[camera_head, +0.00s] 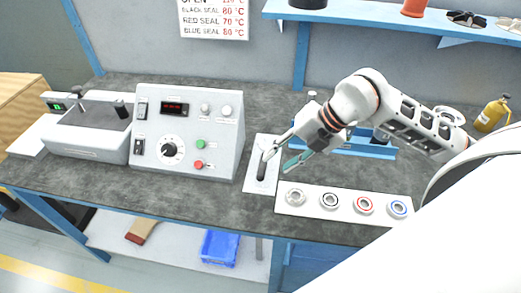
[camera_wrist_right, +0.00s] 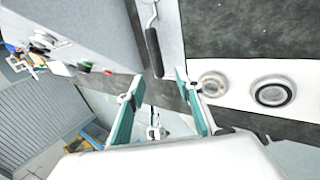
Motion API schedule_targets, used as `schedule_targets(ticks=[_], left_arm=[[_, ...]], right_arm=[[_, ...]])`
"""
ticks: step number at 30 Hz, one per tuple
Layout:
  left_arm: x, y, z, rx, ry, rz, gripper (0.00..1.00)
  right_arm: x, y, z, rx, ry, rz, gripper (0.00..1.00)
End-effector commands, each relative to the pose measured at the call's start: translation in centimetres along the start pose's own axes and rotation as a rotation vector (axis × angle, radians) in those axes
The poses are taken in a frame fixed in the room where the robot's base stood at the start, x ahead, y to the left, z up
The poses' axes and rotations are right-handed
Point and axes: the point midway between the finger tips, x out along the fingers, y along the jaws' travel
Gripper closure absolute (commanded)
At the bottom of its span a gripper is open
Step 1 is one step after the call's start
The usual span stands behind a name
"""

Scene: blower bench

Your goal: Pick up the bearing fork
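The bearing fork, with a black handle (camera_head: 261,171) and a thin metal end, lies on a pale plate (camera_head: 252,185) on the bench. In the right wrist view, its black handle (camera_wrist_right: 155,54) points down toward my fingers and a metal shank runs up from it. My right gripper (camera_head: 277,160), with teal fingers, is open beside and above the fork in the head view. In the right wrist view the open fingers (camera_wrist_right: 160,78) have nothing between them, and the handle's end is just beyond the tips. The metal end is partly hidden in the head view. My left gripper is not in view.
A white strip (camera_head: 278,207) with several ring-shaped bearings lies to the right of the plate. A control box (camera_head: 187,130) with a dial and buttons stands to the left, with a grey basin unit (camera_head: 88,128) beyond. A yellow bottle (camera_head: 491,114) stands far right.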

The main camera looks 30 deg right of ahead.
Motion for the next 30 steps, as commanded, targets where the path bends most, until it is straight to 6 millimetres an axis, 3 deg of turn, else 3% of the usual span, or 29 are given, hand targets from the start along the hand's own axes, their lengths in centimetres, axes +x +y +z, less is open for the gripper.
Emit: schedule_targets(ticks=[15, 25, 26, 30], left_arm=[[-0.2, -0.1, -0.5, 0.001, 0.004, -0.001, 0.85], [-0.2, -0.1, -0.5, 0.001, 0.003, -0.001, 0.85], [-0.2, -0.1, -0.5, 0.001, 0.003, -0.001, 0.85], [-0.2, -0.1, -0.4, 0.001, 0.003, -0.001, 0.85]], right_arm=[[6.3, 0.5, 0.4, 0.0, 0.005, 0.004, 0.65], [7.2, 0.4, 0.4, -0.001, 0.004, 0.002, 0.65], [7.2, 0.4, 0.4, -0.001, 0.004, 0.002, 0.67], [7.2, 0.4, 0.4, -0.001, 0.004, 0.002, 1.0]])
